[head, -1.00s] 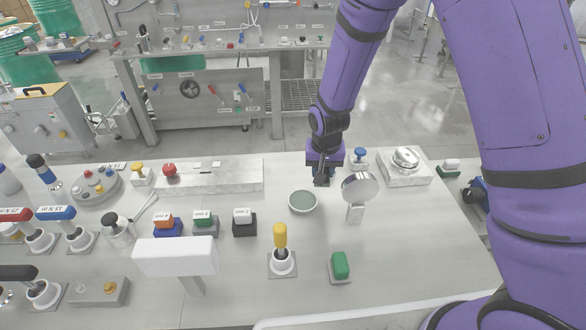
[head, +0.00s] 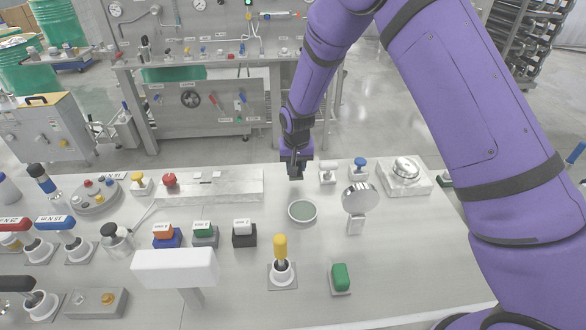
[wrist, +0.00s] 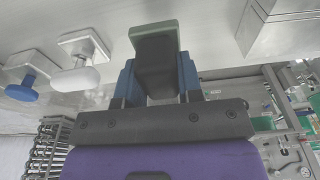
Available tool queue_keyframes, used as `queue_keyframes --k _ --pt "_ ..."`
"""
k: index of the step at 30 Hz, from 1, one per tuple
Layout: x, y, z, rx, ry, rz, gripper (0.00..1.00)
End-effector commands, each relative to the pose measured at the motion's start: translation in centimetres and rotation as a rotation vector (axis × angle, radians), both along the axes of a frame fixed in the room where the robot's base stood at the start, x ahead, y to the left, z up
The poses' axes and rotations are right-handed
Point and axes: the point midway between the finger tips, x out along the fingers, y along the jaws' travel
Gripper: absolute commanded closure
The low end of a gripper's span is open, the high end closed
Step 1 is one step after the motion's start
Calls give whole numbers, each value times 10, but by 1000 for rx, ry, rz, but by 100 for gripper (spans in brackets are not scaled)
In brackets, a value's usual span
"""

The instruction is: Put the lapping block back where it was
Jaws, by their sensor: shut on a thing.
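My gripper (head: 296,172) is above the back of the bench, between the long pale slab and a white-knobbed piece. In the wrist view my gripper (wrist: 156,78) has its blue fingers closed on both sides of a dark block with a grey-green plate (wrist: 154,29) at its far end. I take this held piece to be the lapping block. It is mostly hidden by my gripper in the head view. I cannot tell whether it touches the bench top.
The pale slab (head: 225,187) is left of my gripper. The white knob (head: 328,172) and blue knob (head: 360,165) stand to the right. A grey-green dish (head: 302,211) and a round mirror-like disc (head: 360,198) are in front. Bare bench lies between the slab and the dish.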

Motion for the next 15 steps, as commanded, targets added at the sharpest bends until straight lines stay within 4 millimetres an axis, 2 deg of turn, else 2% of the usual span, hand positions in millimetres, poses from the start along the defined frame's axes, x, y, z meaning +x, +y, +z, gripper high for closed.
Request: queue_keyframes --k 3,10,15 --pt "14 3 -2 0 -1 0 96" --pt "27 6 -3 1 -1 0 96" --pt "26 6 -29 -1 2 1 96"
